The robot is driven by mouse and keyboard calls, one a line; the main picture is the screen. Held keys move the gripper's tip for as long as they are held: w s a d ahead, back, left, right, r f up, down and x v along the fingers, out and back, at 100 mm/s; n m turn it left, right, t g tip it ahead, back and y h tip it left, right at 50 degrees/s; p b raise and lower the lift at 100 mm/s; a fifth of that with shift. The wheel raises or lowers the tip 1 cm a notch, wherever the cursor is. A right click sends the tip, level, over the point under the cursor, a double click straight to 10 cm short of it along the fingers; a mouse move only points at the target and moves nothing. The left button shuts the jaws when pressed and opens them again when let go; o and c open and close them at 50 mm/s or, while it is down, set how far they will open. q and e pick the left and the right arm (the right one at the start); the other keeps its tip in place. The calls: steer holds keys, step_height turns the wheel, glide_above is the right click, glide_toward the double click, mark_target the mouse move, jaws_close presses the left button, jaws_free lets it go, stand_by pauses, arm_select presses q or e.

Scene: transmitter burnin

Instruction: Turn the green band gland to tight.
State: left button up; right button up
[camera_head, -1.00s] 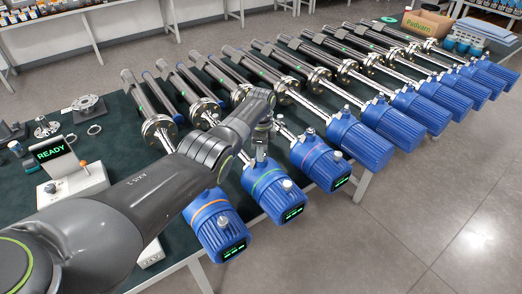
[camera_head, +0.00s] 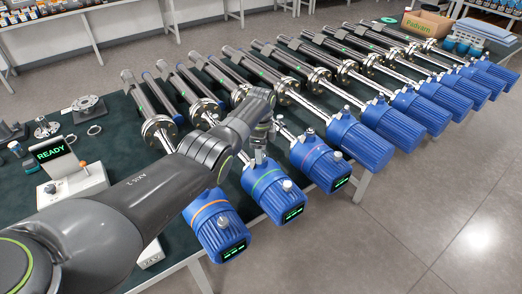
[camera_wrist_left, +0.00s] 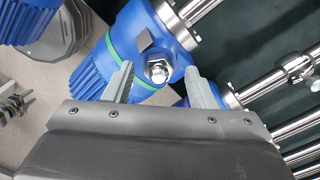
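The blue transmitter housing with the green band (camera_head: 268,186) lies tilted at the table's front edge, between an orange-banded one and a red-banded one. In the left wrist view its green band (camera_wrist_left: 148,84) shows beside the gland (camera_wrist_left: 158,72), a shiny metal hex fitting on the blue housing. My left gripper (camera_wrist_left: 159,76) is open, with one finger on each side of the gland and a visible gap to both. In the head view the left gripper (camera_head: 259,152) is over this housing and largely hides the gland. My right gripper is not in view.
The orange-banded housing (camera_head: 215,222) and the red-banded housing (camera_head: 320,160) stand close on either side. More blue transmitters (camera_head: 420,108) line the table to the right. A white box with a READY screen (camera_head: 51,150) stands at left. The floor in front is clear.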

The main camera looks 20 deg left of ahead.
arm_select(q)
steer(key=shift+r, duration=0.45)
step_height(320, 180, up, 16)
steer(key=b, duration=0.2)
steer(key=shift+r, duration=0.2)
